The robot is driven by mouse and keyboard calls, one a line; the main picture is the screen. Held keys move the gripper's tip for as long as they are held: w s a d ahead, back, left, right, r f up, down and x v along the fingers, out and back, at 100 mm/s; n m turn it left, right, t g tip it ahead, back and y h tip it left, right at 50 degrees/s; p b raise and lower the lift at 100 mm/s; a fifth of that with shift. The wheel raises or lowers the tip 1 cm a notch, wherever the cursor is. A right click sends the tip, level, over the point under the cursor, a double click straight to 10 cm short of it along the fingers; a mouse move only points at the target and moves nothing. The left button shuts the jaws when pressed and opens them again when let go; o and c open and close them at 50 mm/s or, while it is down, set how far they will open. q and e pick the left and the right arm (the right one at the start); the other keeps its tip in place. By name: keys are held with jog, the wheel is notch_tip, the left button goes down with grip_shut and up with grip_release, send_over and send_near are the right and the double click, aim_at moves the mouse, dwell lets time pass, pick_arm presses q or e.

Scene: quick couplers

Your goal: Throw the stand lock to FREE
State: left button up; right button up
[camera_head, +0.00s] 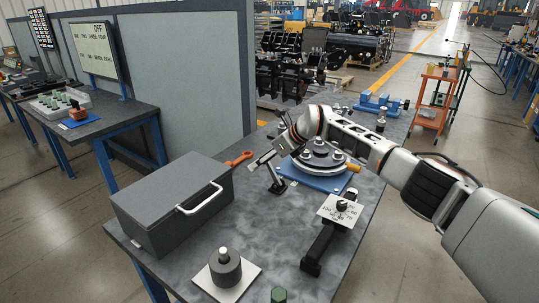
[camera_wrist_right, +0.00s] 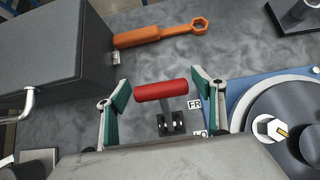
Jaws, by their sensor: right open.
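The stand lock is a lever with a red crossbar handle (camera_wrist_right: 162,91) on a small dark bracket, seen in the right wrist view. Labels beside it start with "FR" and "LO" and are partly hidden. The lever stands next to the stand's blue base plate (camera_head: 322,182), which carries a round dark disc (camera_head: 322,158) with couplers. My right gripper (camera_wrist_right: 159,79) is open, with one finger on each side of the red handle and gaps between. In the head view my right gripper (camera_head: 262,160) is at the left side of the stand. My left gripper is not in view.
A grey box (camera_head: 172,205) with a pale handle stands at the left of the table. An orange wrench (camera_wrist_right: 160,35) lies beyond the lever.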

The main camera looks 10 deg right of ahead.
jog(key=v, duration=1.2)
